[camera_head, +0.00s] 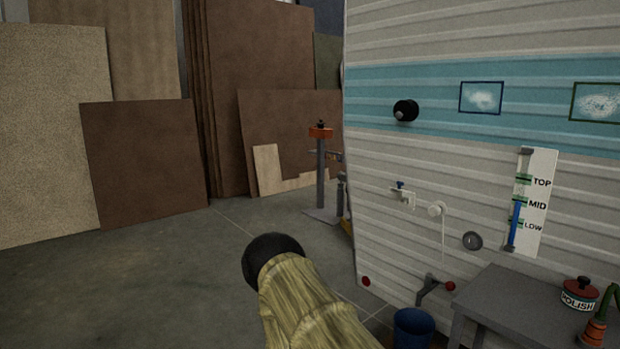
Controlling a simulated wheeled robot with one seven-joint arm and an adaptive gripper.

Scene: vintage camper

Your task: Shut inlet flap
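The side wall of the camper (375,215) fills the right of the view. A small white fitting with a blue knob (402,194) is on its lower part. Beside it is a round white fitting (436,209) with a thin white line hanging down. A grey round disc (472,240) sits lower right of that. I cannot tell which of these, if any, is the inlet flap, or whether a flap stands open. A part of my arm with a dark rounded end shows at the bottom middle, apart from the wall. No gripper fingers show.
A grey table (500,300) holds a red POLISH pot (579,293) at the lower right. A level gauge (531,203) is on the wall. Boards lean at the back; the left floor is clear.

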